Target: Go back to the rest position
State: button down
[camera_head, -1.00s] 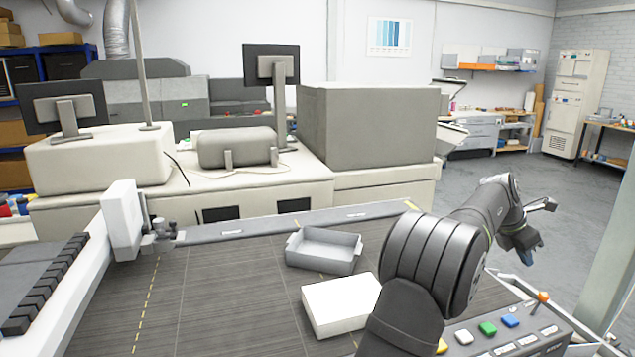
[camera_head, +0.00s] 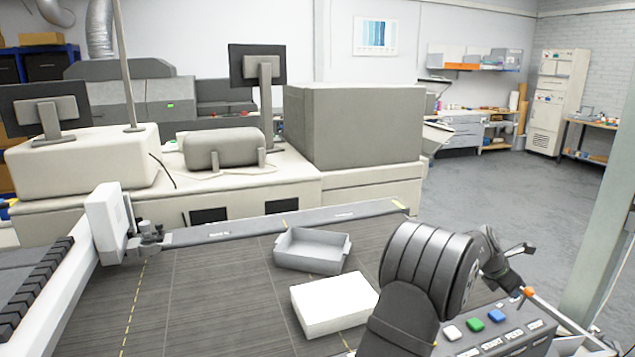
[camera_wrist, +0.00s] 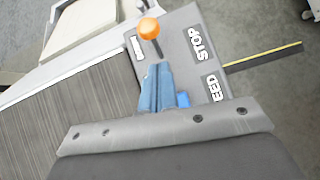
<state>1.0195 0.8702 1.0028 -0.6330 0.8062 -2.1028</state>
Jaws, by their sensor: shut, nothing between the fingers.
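My gripper (camera_wrist: 156,88) shows in the wrist view as two blue fingers closed together, with nothing between them. It points over the control panel (camera_wrist: 178,40), close to an orange-knobbed lever (camera_wrist: 149,28) in that view; I cannot tell whether they touch. In the head view my dark arm is folded at the lower right, and the fingers are mostly hidden behind it. A grey open tray (camera_head: 312,262) and a white block or paper stack (camera_head: 332,308) stand on the dark slatted table (camera_head: 210,300), left of my arm.
The panel carries a white button (camera_head: 452,332), a green button (camera_head: 475,325) and a blue button (camera_head: 497,315). The orange knob (camera_head: 528,291) stands up at the panel's far edge. A white carriage (camera_head: 108,225) sits at the table's left. Grey floor is clear at the right.

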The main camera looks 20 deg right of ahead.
aim_at(493, 313)
jog(key=shift+a+f+h, duration=0.45)
jog(key=shift+a+h, duration=0.3)
jog(key=shift+h, duration=0.45)
jog(key=shift+a+f+h, duration=0.7)
jog(key=shift+a+h, duration=0.05)
jog(key=shift+h, duration=0.45)
jog(key=shift+w+a+f, duration=0.1)
jog(key=shift+a+f, duration=0.1)
jog(key=shift+a, duration=0.4)
jog(key=c, duration=2.2)
grip_release()
